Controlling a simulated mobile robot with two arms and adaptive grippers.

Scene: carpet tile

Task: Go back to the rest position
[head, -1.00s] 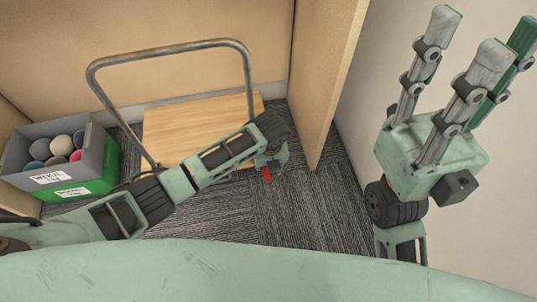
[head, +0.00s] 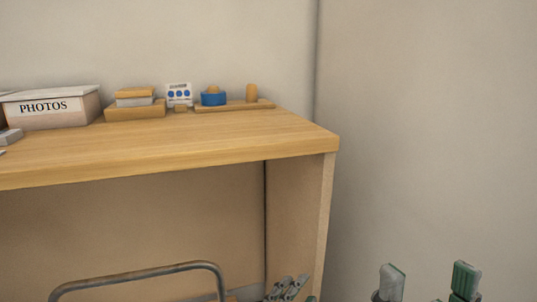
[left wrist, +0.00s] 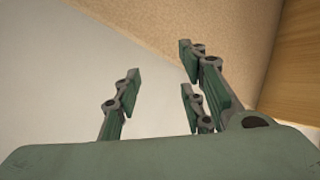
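My left gripper (head: 287,287) shows at the bottom edge of the head view, in front of the space under the wooden desk. In the left wrist view its fingers (left wrist: 158,90) stand apart with nothing between them, so it is open and empty. My right gripper (head: 428,282) shows only by its fingertips at the bottom right of the head view. They are well apart with nothing visible between them. The rest of the right gripper is out of frame.
A wooden desk (head: 170,142) fills the left and middle. On it are a PHOTOS box (head: 58,112), stacked blocks (head: 135,103), a card with blue dots (head: 179,95) and a peg board (head: 235,106) with a blue ring (head: 213,99). A metal handle (head: 140,275) stands below.

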